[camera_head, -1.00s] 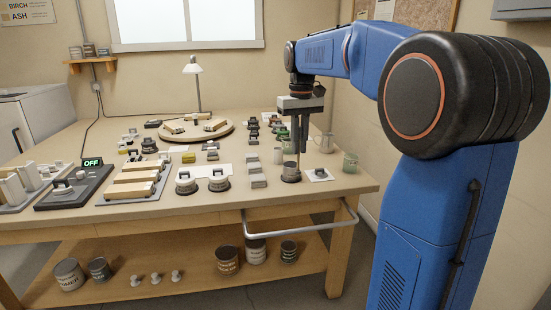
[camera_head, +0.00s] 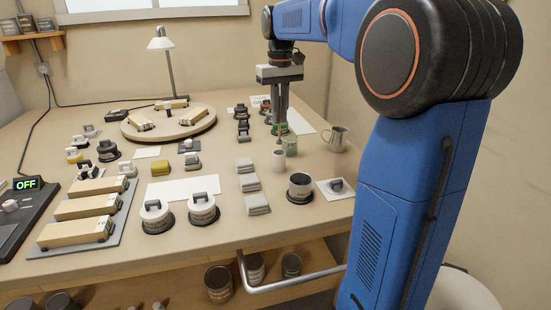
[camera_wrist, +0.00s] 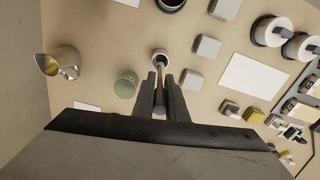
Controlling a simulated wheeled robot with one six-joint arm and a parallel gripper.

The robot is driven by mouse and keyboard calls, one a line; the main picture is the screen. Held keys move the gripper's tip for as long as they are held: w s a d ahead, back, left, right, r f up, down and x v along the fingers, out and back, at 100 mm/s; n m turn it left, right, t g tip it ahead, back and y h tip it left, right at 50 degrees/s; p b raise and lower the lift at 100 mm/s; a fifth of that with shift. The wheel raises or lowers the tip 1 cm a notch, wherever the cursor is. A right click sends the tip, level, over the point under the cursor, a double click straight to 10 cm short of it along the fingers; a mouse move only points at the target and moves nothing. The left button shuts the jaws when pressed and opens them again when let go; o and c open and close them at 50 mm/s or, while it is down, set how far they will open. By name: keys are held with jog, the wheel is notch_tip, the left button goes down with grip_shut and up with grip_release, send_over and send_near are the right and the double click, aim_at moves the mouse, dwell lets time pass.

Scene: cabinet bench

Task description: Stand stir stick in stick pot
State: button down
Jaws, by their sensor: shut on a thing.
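My gripper (camera_head: 281,132) points down over the right part of the bench, behind the small white pot in the head view. In the wrist view my gripper (camera_wrist: 160,80) is shut on a thin brown stir stick (camera_wrist: 160,72). The stick's far end overlaps the mouth of a small white pot (camera_wrist: 160,55), likely the stick pot, which also shows in the head view (camera_head: 278,161). I cannot tell whether the tip is inside it or above it. The stick is not clear in the head view.
A green cup (camera_head: 290,146) stands close beside the white pot. A metal pitcher (camera_head: 336,139) is to the right, and a dark open can (camera_head: 300,187) is in front. Grey blocks (camera_head: 250,182) lie to the left. Bare bench separates the pitcher and can.

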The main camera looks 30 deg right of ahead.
aim_at(279, 141)
notch_tip(279, 141, down, 10)
jog(key=shift+r, duration=0.1)
dwell(0.4)
jog(key=c, duration=1.8)
grip_release()
jog(key=shift+o, duration=0.2)
notch_tip(279, 141, up, 12)
jog(key=shift+r, duration=0.1)
jog(key=s+a+f+t, duration=0.1)
jog(key=s+a+f, duration=0.2)
jog(key=s+f, duration=0.3)
jog(key=s+a+f+t, duration=0.2)
jog(key=s+f, duration=0.5)
jog(key=s, duration=0.8)
jog(key=s+a+f+t, duration=0.1)
jog(key=s+a+f, duration=0.3)
jog(key=s, duration=0.6)
notch_tip(279, 141, down, 2)
jog(key=shift+s+a+f+n+t, duration=0.15)
jog(key=shift+n+t, duration=0.15)
jog(key=shift+t, duration=0.1)
